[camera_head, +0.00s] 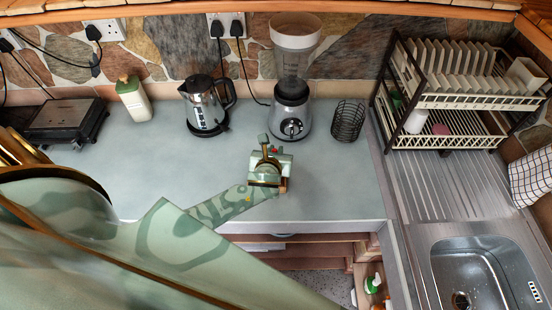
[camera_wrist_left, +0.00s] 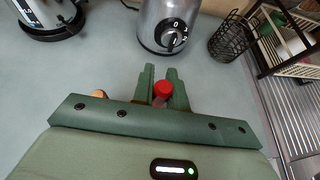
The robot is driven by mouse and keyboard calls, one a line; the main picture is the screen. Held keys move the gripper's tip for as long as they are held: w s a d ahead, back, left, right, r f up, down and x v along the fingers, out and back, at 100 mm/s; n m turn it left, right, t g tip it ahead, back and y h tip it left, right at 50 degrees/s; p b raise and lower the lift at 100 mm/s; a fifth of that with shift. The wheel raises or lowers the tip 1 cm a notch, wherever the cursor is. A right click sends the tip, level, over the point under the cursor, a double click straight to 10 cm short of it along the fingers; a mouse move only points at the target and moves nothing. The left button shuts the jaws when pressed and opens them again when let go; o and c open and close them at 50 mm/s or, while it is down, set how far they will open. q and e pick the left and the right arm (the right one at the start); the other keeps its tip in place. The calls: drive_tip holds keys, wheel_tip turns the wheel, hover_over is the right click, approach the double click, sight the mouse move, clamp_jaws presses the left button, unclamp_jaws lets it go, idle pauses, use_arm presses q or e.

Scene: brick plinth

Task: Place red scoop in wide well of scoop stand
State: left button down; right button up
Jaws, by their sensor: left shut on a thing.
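My left gripper (camera_head: 265,145) is over the counter, in front of the blender, with its fingers pointing toward the back wall. In the left wrist view its two fingers (camera_wrist_left: 162,75) are shut on the red scoop (camera_wrist_left: 162,89). Only the scoop's round red end shows clearly there; in the head view it is a small red spot (camera_head: 274,151). A light wooden piece (camera_wrist_left: 98,93) shows past the gripper's edge in the wrist view, and a brown bit (camera_head: 284,186) shows beside the gripper in the head view. I cannot tell whether this is the scoop stand; its wells are hidden. My right gripper is not in view.
A blender (camera_head: 291,105) stands behind the gripper, with a kettle (camera_head: 207,105) to its left and a black wire basket (camera_head: 347,121) to its right. A dish rack (camera_head: 455,100) and sink (camera_head: 480,265) are at the right. The counter (camera_head: 150,165) is clear left of the gripper.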

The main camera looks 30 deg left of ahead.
use_arm(q)
drive_tip(key=f, duration=0.2)
drive_tip(key=f+b, duration=0.1)
drive_tip(key=shift+w+a+f, duration=0.1)
drive_tip(key=shift+w+f, duration=0.2)
drive_tip(key=shift+f, duration=0.05)
drive_tip(key=c, duration=1.8)
unclamp_jaws()
drive_tip(key=shift+f, duration=0.2)
drive_tip(key=o, duration=0.4)
drive_tip(key=shift+r, duration=0.1)
drive_tip(key=shift+s+r, duration=0.1)
drive_tip(key=shift+r, duration=0.1)
drive_tip(key=p+v, duration=0.1)
drive_tip(key=v, duration=1.1)
drive_tip(key=shift+p, duration=0.4)
drive_tip(key=shift+f, duration=0.15)
